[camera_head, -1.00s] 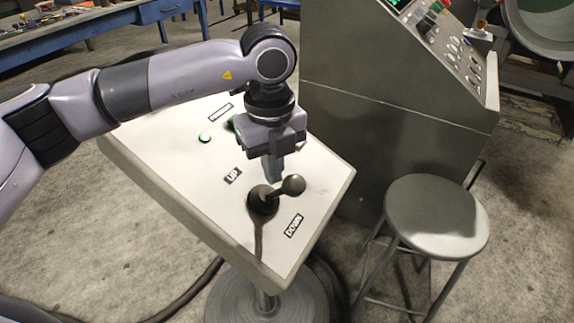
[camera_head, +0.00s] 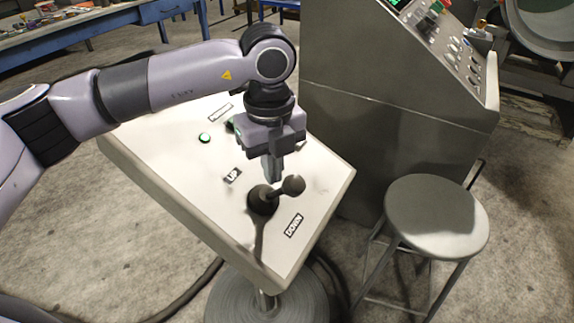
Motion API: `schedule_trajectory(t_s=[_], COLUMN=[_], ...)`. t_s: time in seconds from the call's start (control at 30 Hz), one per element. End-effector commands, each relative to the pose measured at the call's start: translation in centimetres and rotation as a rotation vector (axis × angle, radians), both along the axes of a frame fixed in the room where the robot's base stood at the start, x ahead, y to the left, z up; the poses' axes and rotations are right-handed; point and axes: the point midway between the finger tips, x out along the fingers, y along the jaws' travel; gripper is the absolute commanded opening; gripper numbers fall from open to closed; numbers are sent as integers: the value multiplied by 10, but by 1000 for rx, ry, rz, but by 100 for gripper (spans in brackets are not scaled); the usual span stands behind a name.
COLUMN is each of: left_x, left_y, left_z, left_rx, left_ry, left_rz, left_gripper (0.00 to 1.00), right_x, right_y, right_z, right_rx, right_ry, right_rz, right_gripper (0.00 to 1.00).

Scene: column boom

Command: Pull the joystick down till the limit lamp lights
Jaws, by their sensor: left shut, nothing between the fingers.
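The joystick (camera_head: 292,185) is a black ball on a short shaft over a round black boot (camera_head: 262,200). It leans to the right on the sloped white panel. The label UP (camera_head: 232,176) is up and left of it, and the label DOWN (camera_head: 293,225) is below it. A small green lamp (camera_head: 204,138) glows at the upper left of the panel. My left gripper (camera_head: 273,178) is shut and empty, just above and left of the ball. I cannot tell if its tips touch the joystick. It hides part of the panel's upper right. My right gripper is not in view.
The white panel (camera_head: 180,165) stands on a round metal base (camera_head: 285,300). A grey stool (camera_head: 437,215) is at the right. A large grey control cabinet (camera_head: 395,130) stands behind. A blue workbench (camera_head: 100,22) is at the far left.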

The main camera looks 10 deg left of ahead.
Motion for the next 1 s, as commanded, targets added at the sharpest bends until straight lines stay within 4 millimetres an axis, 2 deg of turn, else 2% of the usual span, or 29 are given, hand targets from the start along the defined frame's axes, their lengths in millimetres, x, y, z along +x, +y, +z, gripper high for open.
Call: schedule_trajectory(t_s=[0.23, 0.4, 0.57, 1.0], left_x=[11, 15, 15, 15], left_y=[30, 41, 42, 42], left_z=[-1, 0, 6, 49], left_rx=[1, 0, 1, 1], left_ry=[1, 0, -1, 0], left_rz=[4, 2, 1, 1], left_gripper=[0, 0, 0, 0], right_x=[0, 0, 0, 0], right_y=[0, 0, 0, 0], right_z=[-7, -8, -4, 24], right_rx=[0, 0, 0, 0], right_ry=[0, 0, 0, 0], right_rz=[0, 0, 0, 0], right_gripper=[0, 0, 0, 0])
